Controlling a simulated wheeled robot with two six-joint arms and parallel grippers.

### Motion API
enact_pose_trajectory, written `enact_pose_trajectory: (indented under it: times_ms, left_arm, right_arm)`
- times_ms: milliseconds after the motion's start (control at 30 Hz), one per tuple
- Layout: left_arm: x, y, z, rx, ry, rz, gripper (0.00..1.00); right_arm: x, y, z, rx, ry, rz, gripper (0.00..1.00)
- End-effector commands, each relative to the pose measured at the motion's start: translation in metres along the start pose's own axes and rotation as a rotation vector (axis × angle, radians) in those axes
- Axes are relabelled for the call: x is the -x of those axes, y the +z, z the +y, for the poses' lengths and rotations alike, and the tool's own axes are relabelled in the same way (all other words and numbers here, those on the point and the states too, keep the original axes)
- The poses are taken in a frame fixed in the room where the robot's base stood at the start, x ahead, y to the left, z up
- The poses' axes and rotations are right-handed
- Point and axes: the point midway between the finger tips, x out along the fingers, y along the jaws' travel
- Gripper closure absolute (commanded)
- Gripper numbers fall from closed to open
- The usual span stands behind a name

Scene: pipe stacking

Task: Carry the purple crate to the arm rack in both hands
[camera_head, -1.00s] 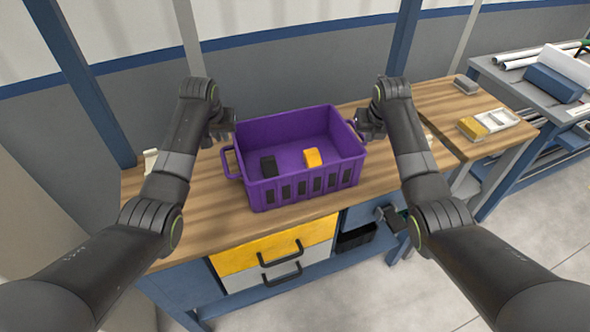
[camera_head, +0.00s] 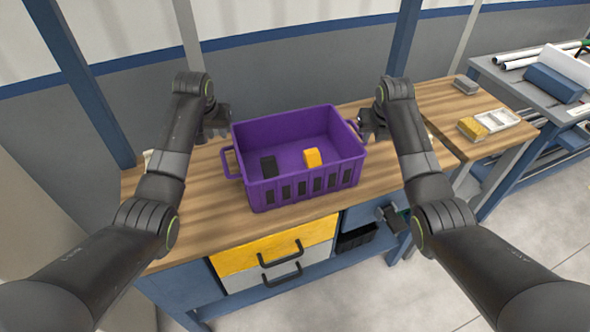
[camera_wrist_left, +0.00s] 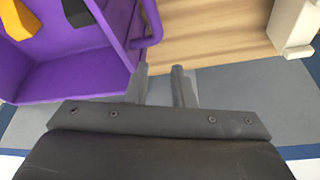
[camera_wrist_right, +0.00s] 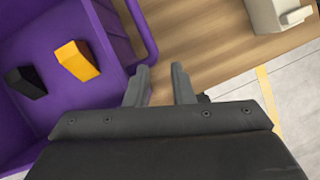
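The purple crate (camera_head: 300,178) stands upright on the wooden bench, with a black block (camera_head: 269,166) and a yellow block (camera_head: 312,157) inside. It has a loop handle on its left side (camera_head: 229,162) and one on its right side (camera_head: 355,128). My left gripper (camera_head: 218,130) is open beside the crate's back left; in the left wrist view its fingers (camera_wrist_left: 161,75) are apart, near the handle (camera_wrist_left: 152,25) but not around it. My right gripper (camera_head: 368,133) is open by the right side; in the right wrist view its fingers (camera_wrist_right: 160,75) are apart, near the other handle (camera_wrist_right: 143,32). I cannot identify an arm rack.
The bench (camera_head: 190,225) has bare wood left of the crate. A pale object (camera_head: 151,158) lies at its left end. A grey bench beyond holds pipes and a blue box (camera_head: 553,83).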

Motion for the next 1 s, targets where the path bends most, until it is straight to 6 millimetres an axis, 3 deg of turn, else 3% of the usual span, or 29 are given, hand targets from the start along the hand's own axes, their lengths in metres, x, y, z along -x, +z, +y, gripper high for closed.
enact_pose_trajectory:
  times_ms: [300,500,767,1000]
  left_arm:
    - [0.065,-0.001,0.0,0.0,-0.001,0.006,0.78]
    - [0.092,0.0,0.0,0.0,0.0,0.002,0.78]
    - [0.1,0.0,0.0,0.001,0.0,0.0,0.78]
    - [0.1,0.0,0.0,0.0,0.0,0.0,0.78]
  right_arm:
    - [0.0,0.0,0.0,0.0,0.0,0.0,0.78]
    - [0.0,0.0,0.0,0.0,0.0,0.0,0.78]
    - [0.01,0.001,0.0,0.0,0.0,-0.003,0.78]
    - [0.051,0.002,-0.001,0.0,0.0,-0.006,0.78]
